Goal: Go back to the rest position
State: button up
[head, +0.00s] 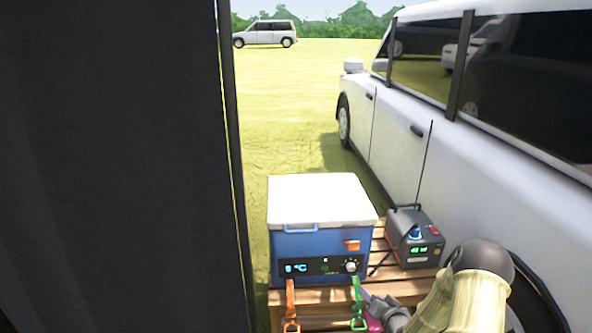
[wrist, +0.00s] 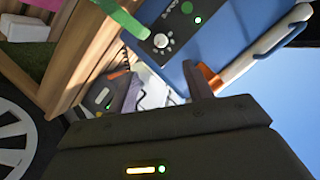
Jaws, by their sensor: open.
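My gripper (head: 388,313) is low in the head view, at the front edge of the wooden table, just right of the green strap. It is open, and I see nothing held in it. In the wrist view, a dark part of my gripper fills the bottom, close in front of the blue cooler box (wrist: 215,45). The cooler (head: 295,245) has a closed white lid, a lit display and a knob. Whether the gripper touches anything is hard to tell.
A grey power box (head: 412,240) stands right of the cooler on the slatted table (head: 330,312). An orange strap (head: 291,305) and a green strap (head: 357,305) hang in front. A white van (head: 400,140) stands close on the right, and a dark panel (head: 110,170) blocks the left.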

jog(key=s+a+r+n+g+h, duration=0.2)
jog(key=s+a+r+n+g, duration=0.3)
jog(key=s+r, duration=0.4)
jog(key=s+a+r+g, duration=0.3)
jog(key=s+a+r, duration=0.1)
jog(key=s, duration=0.5)
jog(key=s+a+r+g, duration=0.3)
jog(key=s+a+r, duration=0.15)
jog(key=s, duration=0.45)
notch_tip(320, 180, up, 33)
jog(key=p, duration=3.2)
jog(key=shift+s+d+n, duration=0.2)
jog(key=shift+s+n, duration=0.05)
jog(key=shift+n, duration=0.05)
